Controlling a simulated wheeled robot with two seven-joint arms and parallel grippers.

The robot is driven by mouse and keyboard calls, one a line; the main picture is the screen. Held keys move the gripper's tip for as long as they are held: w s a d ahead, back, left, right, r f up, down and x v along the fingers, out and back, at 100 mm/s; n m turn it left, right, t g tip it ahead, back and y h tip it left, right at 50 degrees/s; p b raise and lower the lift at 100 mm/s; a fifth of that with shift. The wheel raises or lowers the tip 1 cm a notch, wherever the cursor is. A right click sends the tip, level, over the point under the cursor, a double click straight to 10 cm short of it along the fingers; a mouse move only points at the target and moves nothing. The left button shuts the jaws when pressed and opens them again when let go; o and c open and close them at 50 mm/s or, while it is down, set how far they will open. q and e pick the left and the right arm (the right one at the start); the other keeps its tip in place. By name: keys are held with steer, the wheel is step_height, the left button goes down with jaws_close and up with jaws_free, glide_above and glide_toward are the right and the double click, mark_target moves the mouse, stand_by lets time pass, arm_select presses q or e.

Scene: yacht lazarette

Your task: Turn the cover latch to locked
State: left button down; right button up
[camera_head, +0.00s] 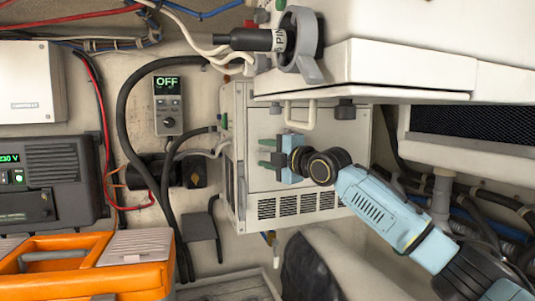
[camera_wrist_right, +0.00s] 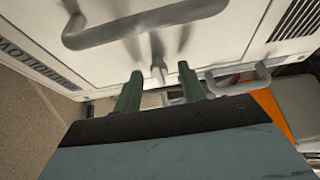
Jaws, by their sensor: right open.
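The white cabinet's cover (camera_head: 335,130) faces me in the head view, with vent slots below. My right gripper (camera_head: 261,153) is in front of it, its two green fingers apart and pointing left. In the right wrist view a small grey metal piece, which looks like the cover latch (camera_wrist_right: 158,70), sticks out from the white panel (camera_wrist_right: 205,42). It shows between the open fingertips of my right gripper (camera_wrist_right: 161,72); I cannot tell whether they touch it. The latch cannot be made out in the head view. My left gripper is not in view.
A grey bar handle (camera_wrist_right: 145,22) is close to the fingers in the wrist view, with another handle (camera_wrist_right: 240,80) to the right. A white overhanging unit (camera_head: 410,70) is above my right arm. Dark cables and an orange case (camera_head: 90,270) are at left.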

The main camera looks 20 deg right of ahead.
jaws_close()
